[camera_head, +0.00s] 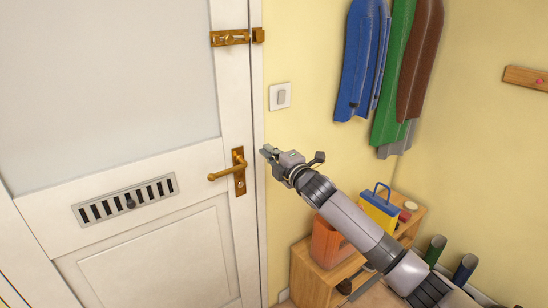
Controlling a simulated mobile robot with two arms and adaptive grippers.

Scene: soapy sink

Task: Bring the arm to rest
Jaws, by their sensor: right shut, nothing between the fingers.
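My right arm comes in from the bottom right and reaches up and left across the view. Its gripper (267,152) is at the end, just right of the white door's edge, close in the picture to the brass door handle (228,170). The fingers are shut with nothing seen between them. I cannot tell the exact distance from the fingers to the door. My left gripper is not in view.
A white door (140,150) with a brass bolt (236,38) fills the left. A wooden shelf unit (310,275) holds an orange container (326,243) and a blue-yellow container (380,208), partly behind my arm. Coats (362,60) hang above. Boots (464,270) stand bottom right.

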